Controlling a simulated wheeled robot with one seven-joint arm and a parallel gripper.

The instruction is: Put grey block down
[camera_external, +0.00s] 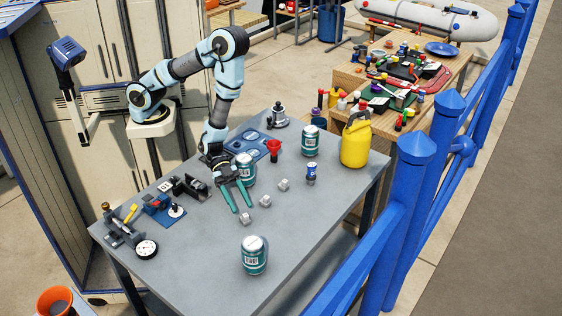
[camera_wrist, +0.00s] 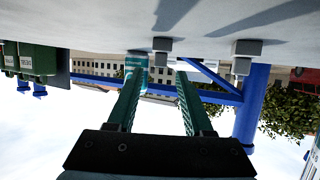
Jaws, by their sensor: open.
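Several small grey blocks lie on the grey table (camera_external: 200,250) in the external view: a front one (camera_external: 245,217), a middle one (camera_external: 266,201) and a rear one (camera_external: 283,184). My gripper (camera_external: 242,208) is low over the table, with its two green fingers spread. The front block sits at the fingertips, and no finger is seen closed on it. The wrist view appears upside down; there a grey block (camera_wrist: 162,46) shows beyond the gap of my open gripper (camera_wrist: 160,69), and another (camera_wrist: 246,49) is off to the right. Exact contact is unclear.
Green cans stand in front (camera_external: 254,256), beside my gripper (camera_external: 245,170) and behind (camera_external: 310,140). Tools (camera_external: 160,205) lie left.

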